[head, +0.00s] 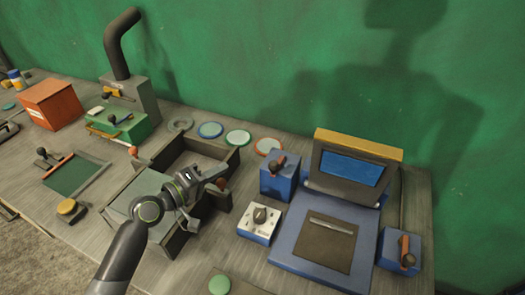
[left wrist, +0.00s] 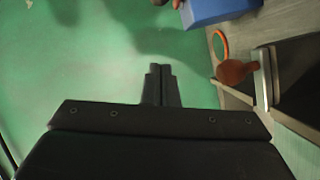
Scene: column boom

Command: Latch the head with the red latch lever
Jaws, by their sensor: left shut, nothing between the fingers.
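A lever with a reddish handle and dark knob (head: 278,164) stands on a small blue box (head: 279,182). A second lever with an orange-red handle (head: 405,246) stands on another blue box at the right (head: 392,252). I cannot tell which is the latch lever. Between them, a blue unit (head: 300,245) carries a raised, tilted head with a screen and yellow top edge (head: 350,165). My left gripper (head: 223,174) is shut and empty above the grey open box, left of the first lever. Its closed fingertips show in the left wrist view (left wrist: 160,72). My right gripper is out of view.
The grey open box (head: 232,160) lies below my left gripper. A white knob box (head: 258,224) stands in front of the first lever. Several coloured rings, including an orange one (head: 268,145), lie along the green wall (head: 260,60). Green and orange boxes stand farther left.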

